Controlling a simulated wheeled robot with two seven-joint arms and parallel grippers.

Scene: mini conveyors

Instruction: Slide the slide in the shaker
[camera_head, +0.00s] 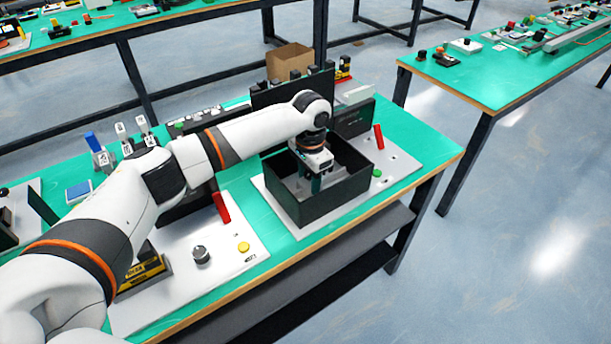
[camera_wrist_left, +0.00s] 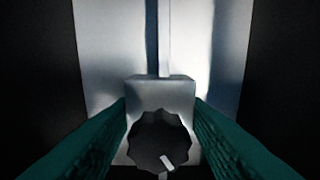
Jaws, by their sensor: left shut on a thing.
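The shaker is a black open-topped box (camera_head: 352,187) on a white base plate at the right part of the teal table. My left gripper (camera_head: 316,184) reaches down inside this box. In the left wrist view, the slide is a grey block (camera_wrist_left: 160,92) with a black ribbed knob (camera_wrist_left: 158,140) in front of it. The two teal fingers of my left gripper (camera_wrist_left: 160,120) are shut on the block's two sides. A pale metal plate (camera_wrist_left: 110,45) with a long narrow slot runs away beyond the block. The box walls partly hide the fingertips in the head view. My right gripper is not in view.
The black box walls surround my left gripper closely. A red lever (camera_head: 379,137) and a green button (camera_head: 377,173) are right of the box. A white panel with a yellow button (camera_head: 244,247) and a dark knob (camera_head: 201,254) lies to the left. A cardboard box (camera_head: 289,62) stands behind.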

